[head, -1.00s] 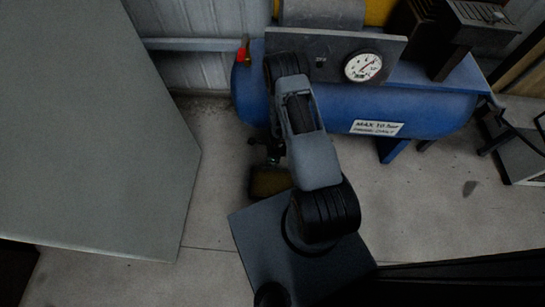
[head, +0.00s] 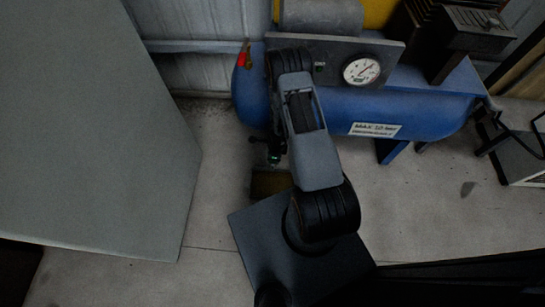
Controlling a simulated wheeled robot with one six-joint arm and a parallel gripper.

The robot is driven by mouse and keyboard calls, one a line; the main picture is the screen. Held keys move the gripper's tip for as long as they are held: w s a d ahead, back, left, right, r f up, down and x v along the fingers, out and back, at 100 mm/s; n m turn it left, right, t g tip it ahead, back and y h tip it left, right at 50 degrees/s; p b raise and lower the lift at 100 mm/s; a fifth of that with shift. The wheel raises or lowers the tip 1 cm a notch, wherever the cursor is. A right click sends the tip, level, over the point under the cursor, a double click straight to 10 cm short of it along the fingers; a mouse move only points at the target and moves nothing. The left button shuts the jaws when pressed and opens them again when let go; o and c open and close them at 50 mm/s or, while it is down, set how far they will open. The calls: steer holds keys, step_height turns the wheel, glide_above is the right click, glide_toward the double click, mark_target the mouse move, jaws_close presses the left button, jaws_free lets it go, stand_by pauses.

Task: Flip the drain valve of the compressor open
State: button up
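The compressor is a blue horizontal tank (head: 415,108) on legs against the wall, with a grey panel and a round gauge (head: 361,71) on top. A red-handled fitting (head: 243,57) sits at its upper left end. My arm crosses in front of the tank and hides part of its left half. Small dark parts below the tank's left end seem to include my gripper (head: 272,152), beside a green light. I cannot tell its fingers apart, nor whether it touches anything. The drain valve cannot be made out clearly there.
A large grey panel or tabletop (head: 95,140) fills the left side. Dark equipment (head: 470,30) stands at the upper right. Floor right of my arm is clear.

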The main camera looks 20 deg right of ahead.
step_height(320, 180, up, 11)
steer(key=d+p, duration=0.1)
steer(key=p, duration=0.5)
steer(key=shift+s+f, duration=0.2)
steer(key=shift+s, duration=0.1)
